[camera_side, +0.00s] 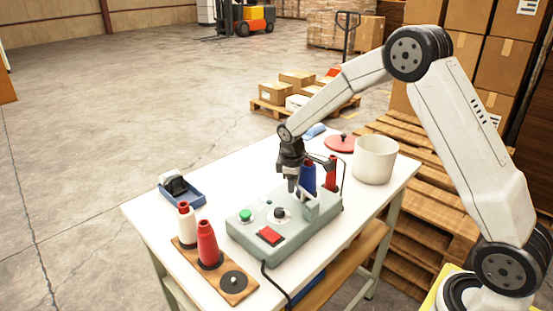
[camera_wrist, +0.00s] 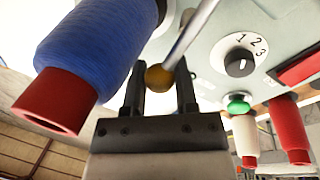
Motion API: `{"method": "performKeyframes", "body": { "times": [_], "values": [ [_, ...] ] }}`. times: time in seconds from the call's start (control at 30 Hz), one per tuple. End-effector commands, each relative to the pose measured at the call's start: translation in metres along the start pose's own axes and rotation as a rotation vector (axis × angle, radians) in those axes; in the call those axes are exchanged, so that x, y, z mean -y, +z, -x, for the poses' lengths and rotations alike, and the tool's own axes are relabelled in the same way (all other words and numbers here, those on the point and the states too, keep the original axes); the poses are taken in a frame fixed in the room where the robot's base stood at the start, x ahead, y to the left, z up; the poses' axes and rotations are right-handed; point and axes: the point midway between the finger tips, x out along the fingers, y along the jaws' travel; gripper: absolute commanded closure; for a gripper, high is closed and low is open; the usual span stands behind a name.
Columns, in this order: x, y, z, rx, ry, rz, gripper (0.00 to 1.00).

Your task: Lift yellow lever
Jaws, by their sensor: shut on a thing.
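The yellow lever shows in the wrist view as a metal rod with a round yellow knob (camera_wrist: 159,77). My gripper (camera_wrist: 160,70) has its two black fingers on either side of this knob and is shut on it. In the side view my gripper (camera_side: 292,184) points down over the grey-green machine (camera_side: 262,232), and the knob is hidden there. A blue thread spool (camera_wrist: 95,45) with a red end fills the left of the wrist view. It also stands beside my gripper in the side view (camera_side: 307,180).
The machine has a numbered dial (camera_wrist: 240,62), a green button (camera_side: 245,215) and a red switch (camera_side: 270,235). Red (camera_side: 207,243) and white (camera_side: 186,224) spools stand on a wooden board. A white pot (camera_side: 375,161), red lid (camera_side: 339,143) and blue tray (camera_side: 184,195) are on the table.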

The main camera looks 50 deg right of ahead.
Motion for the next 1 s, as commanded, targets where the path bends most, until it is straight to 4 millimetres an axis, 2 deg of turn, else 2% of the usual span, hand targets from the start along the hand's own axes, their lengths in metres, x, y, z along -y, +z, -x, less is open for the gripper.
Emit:
{"method": "performKeyframes", "body": {
  "times": [0.53, 1.0],
  "values": [
    [0.000, 0.000, 0.002, -0.001, 0.001, 0.000, 1.00],
    [0.001, 0.009, 0.023, -0.095, 0.068, -0.018, 1.00]
  ]
}}
